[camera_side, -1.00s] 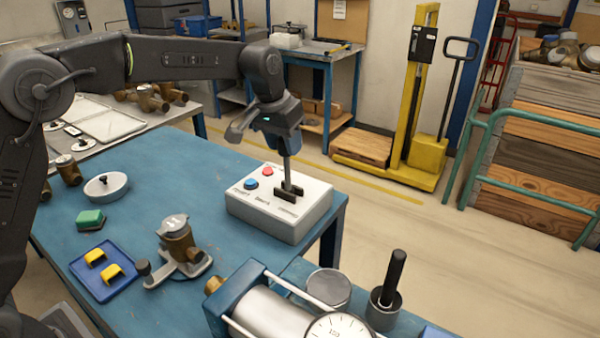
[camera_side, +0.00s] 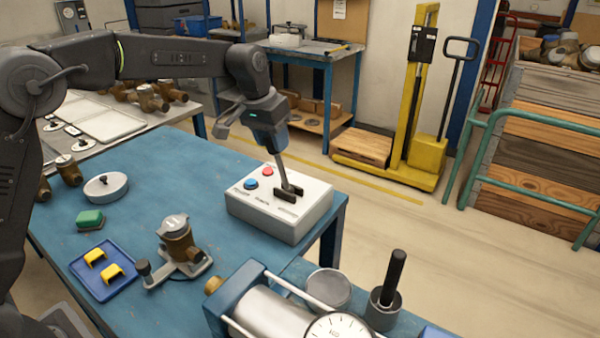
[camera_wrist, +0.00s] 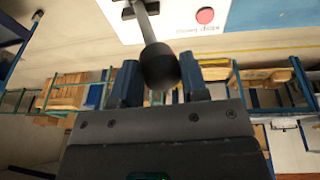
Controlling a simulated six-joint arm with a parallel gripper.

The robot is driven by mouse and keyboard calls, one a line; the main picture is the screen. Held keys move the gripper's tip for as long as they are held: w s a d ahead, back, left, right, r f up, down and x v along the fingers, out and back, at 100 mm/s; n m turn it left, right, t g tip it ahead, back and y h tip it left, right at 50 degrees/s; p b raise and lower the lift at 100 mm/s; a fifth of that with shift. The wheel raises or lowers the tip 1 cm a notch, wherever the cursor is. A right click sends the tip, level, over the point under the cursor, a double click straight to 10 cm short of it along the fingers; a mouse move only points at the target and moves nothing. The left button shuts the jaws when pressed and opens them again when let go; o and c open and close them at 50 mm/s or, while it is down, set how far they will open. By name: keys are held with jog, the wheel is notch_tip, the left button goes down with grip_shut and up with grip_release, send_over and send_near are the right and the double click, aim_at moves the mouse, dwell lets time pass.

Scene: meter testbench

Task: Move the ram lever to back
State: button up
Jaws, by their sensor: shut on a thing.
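A white control box (camera_side: 262,222) stands on the blue table near its right edge. The lever (camera_side: 283,173) rises from a black slotted base on the box top and leans to the left. My gripper (camera_side: 271,148) is above the box, shut on the top of this lever. In the wrist view the lever's dark round knob (camera_wrist: 159,66) sits between my two fingers, and its grey shaft runs up to the box. The knob is hidden by my gripper in the side view.
Blue button (camera_side: 251,184) and red button (camera_side: 268,171) sit beside the lever on the box. A cylinder with a dial gauge (camera_side: 338,327) and a black upright handle (camera_side: 394,277) stand in front. A brass meter (camera_side: 176,240) and blue tray (camera_side: 84,268) are at left.

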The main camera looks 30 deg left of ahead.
jog(key=shift+a+r, duration=0.15)
jog(key=shift+a, duration=0.1)
jog(key=shift+o, duration=0.3)
jog(key=shift+a+f, duration=0.25)
jog(key=shift+a, duration=0.3)
jog(key=shift+a+f, duration=0.2)
jog(key=shift+a, duration=0.3)
jog(key=o, duration=0.6)
jog(key=shift+f, duration=0.1)
jog(key=o, duration=0.8)
jog(key=shift+d, duration=0.1)
jog(key=shift+o, duration=0.2)
jog(key=shift+d, duration=0.25)
